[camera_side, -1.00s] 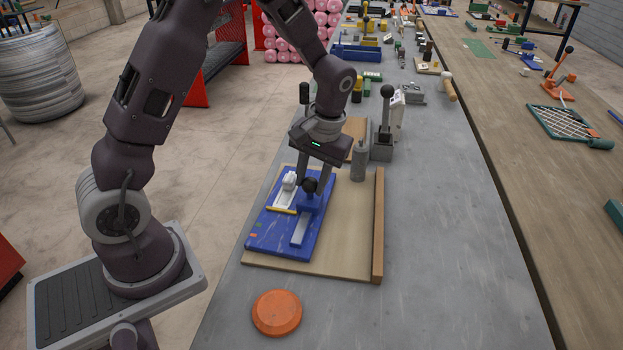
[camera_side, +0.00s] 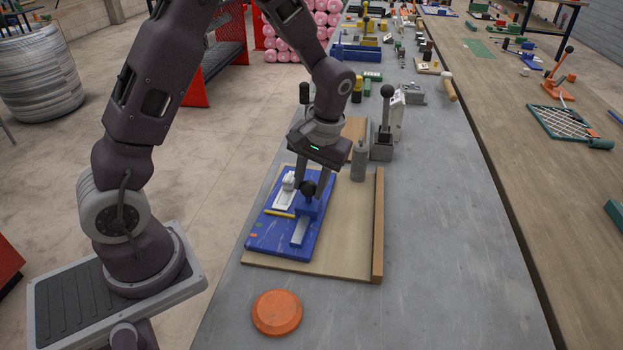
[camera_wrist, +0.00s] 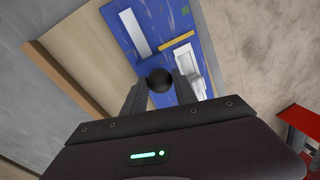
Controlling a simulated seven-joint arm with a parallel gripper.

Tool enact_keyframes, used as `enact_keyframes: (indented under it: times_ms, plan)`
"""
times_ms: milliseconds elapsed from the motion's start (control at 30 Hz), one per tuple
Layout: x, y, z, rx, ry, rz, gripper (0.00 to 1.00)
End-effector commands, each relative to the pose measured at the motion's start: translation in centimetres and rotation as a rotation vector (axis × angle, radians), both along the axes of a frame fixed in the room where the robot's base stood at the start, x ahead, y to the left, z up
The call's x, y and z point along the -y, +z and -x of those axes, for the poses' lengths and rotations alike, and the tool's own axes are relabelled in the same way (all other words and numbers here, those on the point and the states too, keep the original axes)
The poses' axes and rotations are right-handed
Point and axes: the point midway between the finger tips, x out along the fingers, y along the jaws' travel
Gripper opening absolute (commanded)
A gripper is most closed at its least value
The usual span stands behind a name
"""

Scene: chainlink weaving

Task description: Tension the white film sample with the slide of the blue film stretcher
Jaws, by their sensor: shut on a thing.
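The blue film stretcher (camera_side: 282,240) lies on a light wooden board; it also shows in the wrist view (camera_wrist: 172,17). Its blue slide (camera_side: 306,208) carries a black ball knob (camera_side: 308,187), and a pale rail (camera_side: 299,232) runs from it toward the front. The knob shows in the wrist view (camera_wrist: 159,80) between my fingers. My gripper (camera_side: 311,190) points down and is shut on the knob. A white piece (camera_side: 287,188), perhaps the film sample or its clamp, sits left of the slide beside a yellow strip (camera_side: 280,212). Most of the film is hard to make out.
The wooden board (camera_side: 346,255) has a raised brown edge (camera_side: 378,225) on its right. A grey bottle (camera_side: 358,162) and a black-knobbed lever (camera_side: 384,125) stand behind. An orange disc (camera_side: 276,312) lies in front. The grey bench is clear to the right.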

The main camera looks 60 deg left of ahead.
Motion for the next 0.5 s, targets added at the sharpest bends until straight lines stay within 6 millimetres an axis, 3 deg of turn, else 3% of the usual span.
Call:
enact_keyframes:
  times_ms: [200,500]
  plan:
    - [2.3,0.1,2.5,0.003,-0.003,0.002,0.00]
    - [2.5,0.1,2.8,0.003,0.000,0.002,0.00]
